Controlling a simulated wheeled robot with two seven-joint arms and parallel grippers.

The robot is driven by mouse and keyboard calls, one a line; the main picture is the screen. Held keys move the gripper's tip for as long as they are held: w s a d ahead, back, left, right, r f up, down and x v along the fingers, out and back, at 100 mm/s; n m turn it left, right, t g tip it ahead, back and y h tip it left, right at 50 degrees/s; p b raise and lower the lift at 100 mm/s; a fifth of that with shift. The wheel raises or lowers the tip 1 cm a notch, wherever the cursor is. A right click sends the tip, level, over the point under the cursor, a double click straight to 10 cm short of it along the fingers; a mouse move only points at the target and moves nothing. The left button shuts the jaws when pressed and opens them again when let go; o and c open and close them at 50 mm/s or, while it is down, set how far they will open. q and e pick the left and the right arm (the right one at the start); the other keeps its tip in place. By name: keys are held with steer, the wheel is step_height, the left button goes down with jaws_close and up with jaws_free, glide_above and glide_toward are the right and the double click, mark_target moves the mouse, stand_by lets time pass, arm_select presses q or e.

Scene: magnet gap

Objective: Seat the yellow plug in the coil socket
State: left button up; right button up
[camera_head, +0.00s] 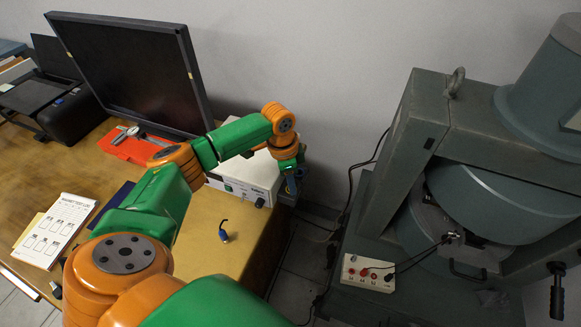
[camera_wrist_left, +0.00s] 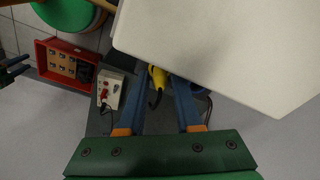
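In the left wrist view the yellow plug (camera_wrist_left: 157,76) shows between the blue fingers of my left gripper (camera_wrist_left: 159,88), with a dark cable below it. Gaps show on both sides of the plug, so the fingers are open. I cannot tell how far beyond the fingertips the plug is. In the head view my left gripper (camera_head: 291,185) is by the right end of the white supply box (camera_head: 244,176); the plug cannot be made out there. The coil socket panel (camera_head: 352,279), white with red terminals, sits low before the magnet; it also shows in the left wrist view (camera_wrist_left: 113,82).
The big grey magnet (camera_head: 420,130) stands at right with dark cables near it. A small blue plug-like piece (camera_head: 223,236) lies on the wooden table (camera_head: 215,262). A monitor (camera_head: 130,75) stands behind my arm. The white box top (camera_wrist_left: 240,45) fills the wrist view's upper right.

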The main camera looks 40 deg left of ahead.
mark_target(285, 190)
arm_select(q)
step_height(285, 190, up, 12)
steer(key=s+a, duration=0.1)
steer(key=shift+p, duration=0.3)
